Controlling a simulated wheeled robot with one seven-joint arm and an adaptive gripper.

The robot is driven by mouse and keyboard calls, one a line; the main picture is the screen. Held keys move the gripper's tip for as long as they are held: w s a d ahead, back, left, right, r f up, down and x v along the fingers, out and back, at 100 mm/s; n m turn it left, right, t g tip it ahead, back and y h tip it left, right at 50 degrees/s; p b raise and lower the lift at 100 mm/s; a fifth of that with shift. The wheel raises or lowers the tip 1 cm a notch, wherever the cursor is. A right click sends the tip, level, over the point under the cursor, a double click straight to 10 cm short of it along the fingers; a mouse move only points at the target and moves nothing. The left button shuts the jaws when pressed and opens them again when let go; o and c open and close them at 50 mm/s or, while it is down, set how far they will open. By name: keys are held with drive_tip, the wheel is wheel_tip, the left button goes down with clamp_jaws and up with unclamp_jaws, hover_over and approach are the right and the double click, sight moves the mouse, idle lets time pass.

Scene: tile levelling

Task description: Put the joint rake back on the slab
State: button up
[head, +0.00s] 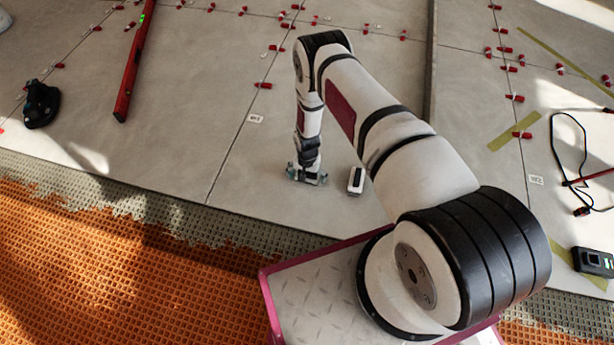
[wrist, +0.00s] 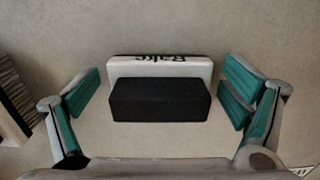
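The joint rake (wrist: 160,100) shows in the wrist view as a white body lettered "Rake" with a black block in front. It is on the pale slab (wrist: 160,25), between my fingers. My gripper (wrist: 160,110) is open, with teal pads on both sides and a gap between each pad and the rake. In the head view my gripper (head: 308,177) is low over the slab (head: 265,190) near its front edge. The rake cannot be made out there. I cannot tell whether its underside touches the slab.
A small white-and-dark object (head: 356,180) lies close to the right of my gripper. It shows partly at the wrist view's left edge (wrist: 14,100). A red level (head: 133,62), a black tool (head: 41,104), a cable (head: 565,160) and several red clips lie around. Orange matting (head: 90,270) lies in front.

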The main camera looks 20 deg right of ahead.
drive_tip(key=shift+r, duration=0.15)
wheel_tip(320, 180, up, 12)
drive_tip(key=p, duration=0.5)
drive_tip(key=shift+r, duration=0.1)
drive_tip(key=w+r, duration=0.4)
drive_tip(key=r, duration=0.8)
drive_tip(key=s+r+n, duration=0.1)
drive_tip(key=s+r, duration=0.2)
drive_tip(key=r, duration=1.2)
drive_tip(key=s+r+n, duration=0.2)
drive_tip(key=s+r, duration=0.1)
drive_tip(key=r, duration=1.3)
drive_tip(key=s+r+n, duration=0.2)
drive_tip(key=s+r, duration=1.3)
drive_tip(key=s, duration=0.1)
drive_tip(key=s+r+n, duration=0.1)
drive_tip(key=s+r, duration=0.1)
drive_tip(key=s, duration=1.6)
drive_tip(key=shift+s+d+r, duration=0.2)
drive_tip(key=shift+s+r, duration=0.05)
drive_tip(key=shift+r, duration=0.05)
